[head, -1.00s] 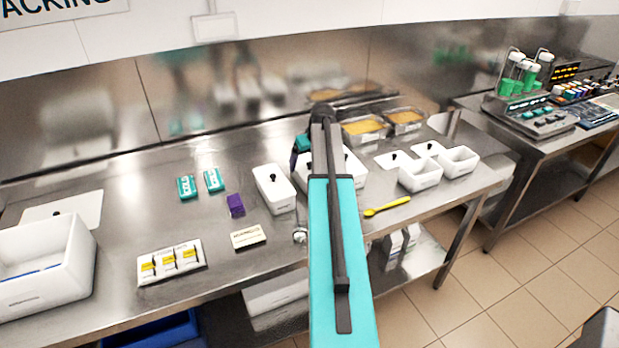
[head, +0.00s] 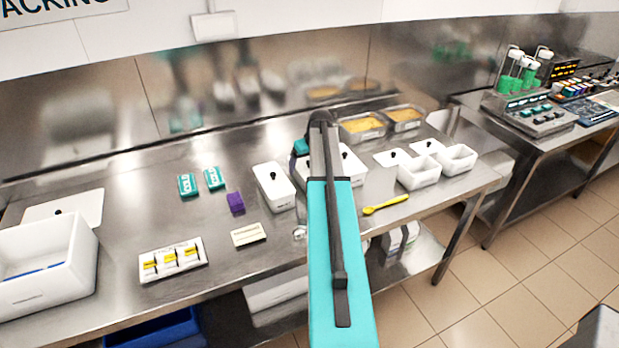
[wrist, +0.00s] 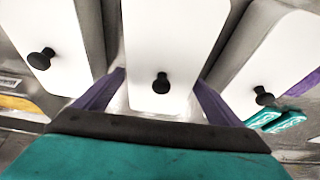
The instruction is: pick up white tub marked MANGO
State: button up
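Three white lidded tubs with black knobs stand in a row on the steel counter; no MANGO marking is readable on them. In the wrist view, the middle tub (wrist: 165,45) lies between the two purple fingers of my gripper (wrist: 160,95), which are spread, one on each side. I cannot tell whether they touch its walls. The other tubs flank it, at left (wrist: 50,40) and right (wrist: 265,70). In the head view, the left tub (head: 273,188) and right tub (head: 352,168) show, while my teal arm hides most of the middle one and the fingers.
Open white tubs (head: 418,174) and a yellow spatula (head: 386,205) are at right. Pans of yellow food (head: 362,127) stand behind. A purple box (head: 236,203), teal packs (head: 188,185) and a white tray of yellow-labelled items (head: 173,260) lie left. Neighbouring tubs stand close to my fingers.

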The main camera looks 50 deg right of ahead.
jog(key=c, duration=1.9)
jog(key=shift+r, duration=0.15)
notch_tip(320, 180, up, 10)
jog(key=b, duration=0.3)
